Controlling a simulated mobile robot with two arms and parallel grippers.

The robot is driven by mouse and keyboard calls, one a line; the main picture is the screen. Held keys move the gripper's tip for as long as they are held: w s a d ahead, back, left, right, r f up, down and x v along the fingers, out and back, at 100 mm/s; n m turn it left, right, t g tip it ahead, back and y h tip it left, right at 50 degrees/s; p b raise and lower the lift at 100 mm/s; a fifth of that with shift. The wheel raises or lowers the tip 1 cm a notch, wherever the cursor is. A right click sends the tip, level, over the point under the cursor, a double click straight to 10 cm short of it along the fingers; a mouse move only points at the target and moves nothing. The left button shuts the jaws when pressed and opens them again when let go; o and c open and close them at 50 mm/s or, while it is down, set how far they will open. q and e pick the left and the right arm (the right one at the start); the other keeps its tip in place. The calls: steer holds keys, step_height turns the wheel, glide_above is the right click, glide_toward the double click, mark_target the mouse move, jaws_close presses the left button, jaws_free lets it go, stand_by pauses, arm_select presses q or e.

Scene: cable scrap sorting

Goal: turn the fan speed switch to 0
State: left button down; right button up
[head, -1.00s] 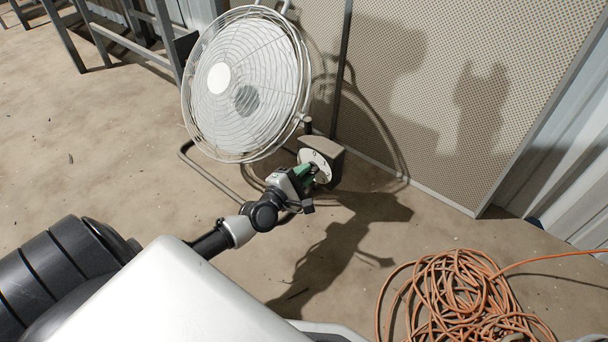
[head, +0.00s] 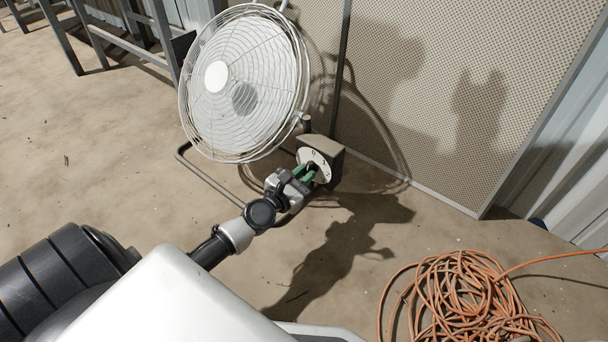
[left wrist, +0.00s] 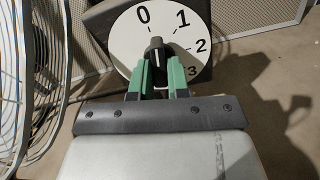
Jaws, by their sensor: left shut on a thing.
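The fan speed switch is a black knob (left wrist: 155,52) on a white round dial (left wrist: 128,48) marked 0, 1, 2 and 3. The dial also shows in the head view (head: 306,154), on the grey box (head: 334,160) at the fan's base. My left gripper (left wrist: 160,76) is shut on the knob, one green finger on each side of it. In the left wrist view the knob's tip points up, between the 0 and 1 marks and nearer the 0. The left gripper (head: 306,173) also shows at the dial in the head view. My right gripper is not in view.
The white fan cage (head: 245,85) stands just left of and above the dial, on a dark tube frame (head: 200,172). A perforated panel (head: 430,90) is behind. An orange cable coil (head: 465,295) lies on the floor at lower right.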

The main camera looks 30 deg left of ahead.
arm_select(q)
steer(key=shift+n, duration=1.3)
steer(key=c, duration=1.1)
jaws_free()
